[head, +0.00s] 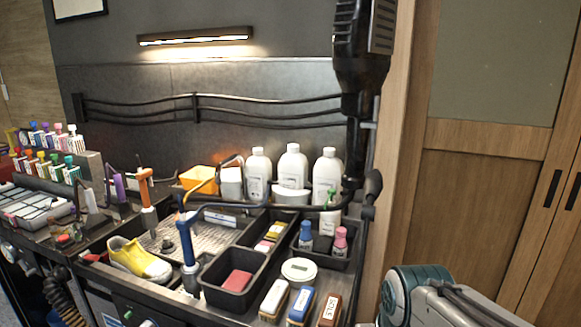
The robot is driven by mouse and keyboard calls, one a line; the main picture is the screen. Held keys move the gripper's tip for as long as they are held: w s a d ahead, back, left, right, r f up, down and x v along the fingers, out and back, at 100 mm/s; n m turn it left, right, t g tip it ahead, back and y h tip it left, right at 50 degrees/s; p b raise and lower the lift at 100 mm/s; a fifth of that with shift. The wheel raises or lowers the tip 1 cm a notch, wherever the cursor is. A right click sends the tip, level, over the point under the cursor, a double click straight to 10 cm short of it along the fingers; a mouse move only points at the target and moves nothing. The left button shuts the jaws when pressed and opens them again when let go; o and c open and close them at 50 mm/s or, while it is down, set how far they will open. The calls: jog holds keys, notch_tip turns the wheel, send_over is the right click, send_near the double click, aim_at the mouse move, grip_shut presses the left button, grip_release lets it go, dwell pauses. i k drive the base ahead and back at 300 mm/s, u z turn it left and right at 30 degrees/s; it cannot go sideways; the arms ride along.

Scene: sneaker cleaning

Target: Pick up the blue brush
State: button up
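The blue brush (301,305) is a small block with a blue top and a pale label. It lies at the front right of the workbench, close to the bottom edge of the head view. It sits between a yellow-topped brush (273,298) on its left and a brown brush (329,309) with lettering on its right. Part of my arm shows at the lower right, to the right of the brushes. My gripper's fingers are not in view.
A round white tin (299,271) stands just behind the brushes. A black bin (235,281) with a red sponge is to their left. A yellow shoe (139,259), a blue-handled tool (186,240) and white bottles (292,170) stand farther left and back. A wooden cabinet (470,200) is at right.

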aim_at(300, 312)
jog(key=u, duration=0.05)
jog(key=k, duration=0.5)
jog(key=z, duration=1.4)
jog(key=i, duration=1.05)
jog(key=u, duration=2.55)
jog(key=i, duration=0.5)
jog(key=z, duration=0.1)
